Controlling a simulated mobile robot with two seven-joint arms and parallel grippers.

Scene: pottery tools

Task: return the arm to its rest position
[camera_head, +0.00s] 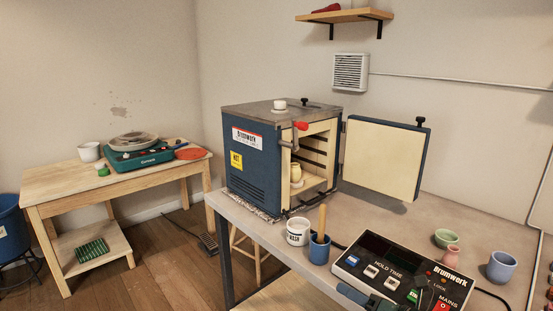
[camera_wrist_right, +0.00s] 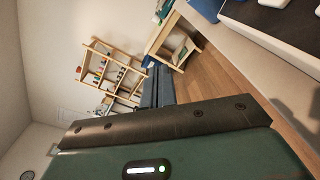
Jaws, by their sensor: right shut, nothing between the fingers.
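My right gripper (camera_wrist_right: 158,86) shows in the right wrist view. Its dark fingers are together with nothing between them, and they point away over open floor. In the head view, a small dark shape at the bottom edge over the control box may be part of it; I cannot tell. My left gripper is not in view. The blue kiln (camera_head: 257,162) stands on the workbench with its door (camera_head: 382,160) swung open to the right. A small cream pot (camera_head: 296,172) sits inside it.
The control box (camera_head: 403,272) lies at the bench's front. A white cup (camera_head: 298,232) and a blue cup (camera_head: 319,250) with a wooden-handled tool stand beside it. Small bowls stand at right. A wooden table (camera_head: 117,184) with a turntable is at left. A wooden rack (camera_wrist_right: 112,72) shows in the wrist view.

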